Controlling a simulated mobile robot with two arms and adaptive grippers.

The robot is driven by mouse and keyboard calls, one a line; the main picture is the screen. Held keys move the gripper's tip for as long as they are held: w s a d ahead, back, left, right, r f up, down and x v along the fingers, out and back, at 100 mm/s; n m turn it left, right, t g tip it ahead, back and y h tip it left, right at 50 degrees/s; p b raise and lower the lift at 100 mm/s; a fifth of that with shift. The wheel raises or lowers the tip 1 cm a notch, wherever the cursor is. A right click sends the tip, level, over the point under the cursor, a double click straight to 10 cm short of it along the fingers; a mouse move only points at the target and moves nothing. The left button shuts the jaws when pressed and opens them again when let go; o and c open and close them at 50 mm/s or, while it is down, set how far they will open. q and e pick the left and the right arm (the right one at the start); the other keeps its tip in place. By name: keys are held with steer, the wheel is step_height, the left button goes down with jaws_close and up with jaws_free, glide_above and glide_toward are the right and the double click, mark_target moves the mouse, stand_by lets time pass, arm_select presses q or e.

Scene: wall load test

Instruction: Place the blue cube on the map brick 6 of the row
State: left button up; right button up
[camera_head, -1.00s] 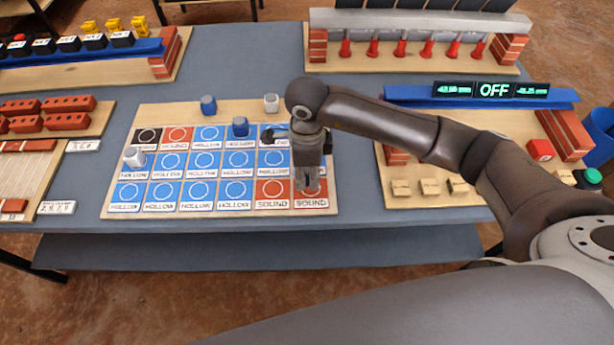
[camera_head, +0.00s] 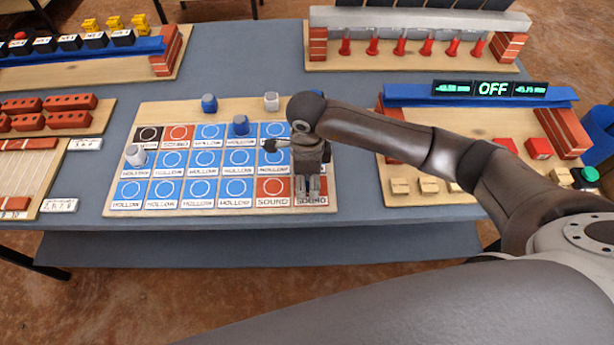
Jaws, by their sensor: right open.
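The map (camera_head: 122,200) is a board with three rows of bricks, most blue and marked HOLLOW, a few red and marked SOUND. One blue cube (camera_head: 209,103) stands on the bare wood strip behind the rows. Another blue cube (camera_head: 240,125) stands on the fourth brick of the back row. My right gripper (camera_head: 310,196) points down over the right end of the front row, at a red SOUND brick (camera_head: 312,203). It is open; I see no cube between its fingers. The gripper and arm hide most of the sixth bricks behind it. My left gripper is out of view.
A white cube (camera_head: 271,101) stands on the back strip and another white cube (camera_head: 136,155) near the left edge of the map. Brick racks stand left.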

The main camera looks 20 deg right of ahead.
steer(key=shift+r, duration=0.25)
step_height(320, 180, up, 10)
steer(key=shift+r+b, duration=0.25)
steer(key=shift+b, duration=0.7)
steer(key=shift+r, duration=0.65)
